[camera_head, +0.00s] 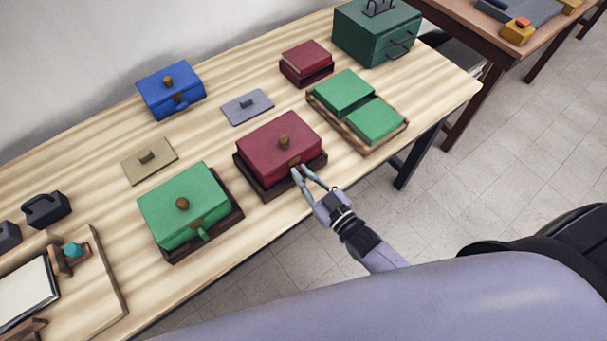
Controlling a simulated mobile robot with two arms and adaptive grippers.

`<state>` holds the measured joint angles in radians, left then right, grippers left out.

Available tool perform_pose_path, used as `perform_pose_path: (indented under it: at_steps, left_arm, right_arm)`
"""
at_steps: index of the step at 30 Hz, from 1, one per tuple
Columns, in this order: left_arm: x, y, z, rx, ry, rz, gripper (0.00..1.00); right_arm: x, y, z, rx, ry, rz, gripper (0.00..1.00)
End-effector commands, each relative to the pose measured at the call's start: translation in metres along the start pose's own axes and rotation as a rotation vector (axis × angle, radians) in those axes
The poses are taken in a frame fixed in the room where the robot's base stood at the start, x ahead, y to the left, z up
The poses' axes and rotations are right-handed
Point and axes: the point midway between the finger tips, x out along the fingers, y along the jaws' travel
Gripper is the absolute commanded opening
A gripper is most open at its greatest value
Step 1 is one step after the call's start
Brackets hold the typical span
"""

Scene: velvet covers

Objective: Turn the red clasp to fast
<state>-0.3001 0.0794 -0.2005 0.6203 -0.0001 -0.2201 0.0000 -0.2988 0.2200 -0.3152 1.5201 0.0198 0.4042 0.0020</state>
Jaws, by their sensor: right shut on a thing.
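My right gripper (300,173) reaches in from the lower right and is shut on the red clasp at that front face. The fingers cover most of the clasp, so how far it is turned cannot be told. The lid looks closed. My left gripper is not in view.
A green box (180,204) with its own clasp stands to the left, a blue box (170,89) behind. Green blocks (376,121) in a wooden tray lie close on the right. A loose grey lid (247,107) and a beige lid (150,161) lie on the table.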

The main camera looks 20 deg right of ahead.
Motion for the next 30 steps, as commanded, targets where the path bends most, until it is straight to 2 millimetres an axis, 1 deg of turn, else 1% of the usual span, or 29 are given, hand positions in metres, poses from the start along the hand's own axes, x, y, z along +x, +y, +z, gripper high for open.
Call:
perform_pose_path:
  at_steps: [5, 6, 15, 22, 25, 28, 30]
  left_arm:
    - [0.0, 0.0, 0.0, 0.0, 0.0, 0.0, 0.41]
    - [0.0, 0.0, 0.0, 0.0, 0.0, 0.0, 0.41]
    - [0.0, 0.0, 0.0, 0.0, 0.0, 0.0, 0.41]
    - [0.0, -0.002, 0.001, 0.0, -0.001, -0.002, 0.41]
    - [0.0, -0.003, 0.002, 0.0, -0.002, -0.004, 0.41]
    - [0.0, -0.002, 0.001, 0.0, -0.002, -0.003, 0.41]
    - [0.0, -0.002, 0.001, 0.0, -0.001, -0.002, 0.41]
  right_arm:
    - [-0.001, 0.0, 0.002, -0.001, -0.004, 0.0, 0.0]
    - [-0.001, 0.0, 0.002, -0.001, -0.004, 0.0, 0.13]
    - [0.0, 0.0, 0.001, -0.002, -0.001, 0.0, 0.32]
    - [0.0, 0.0, 0.0, -0.002, -0.001, 0.0, 0.32]
    - [-0.004, 0.0, 0.0, -0.002, -0.001, 0.0, 0.32]
    - [-0.015, -0.001, 0.001, -0.002, -0.003, -0.001, 0.32]
    - [-0.028, -0.001, 0.001, -0.002, -0.004, -0.001, 0.32]
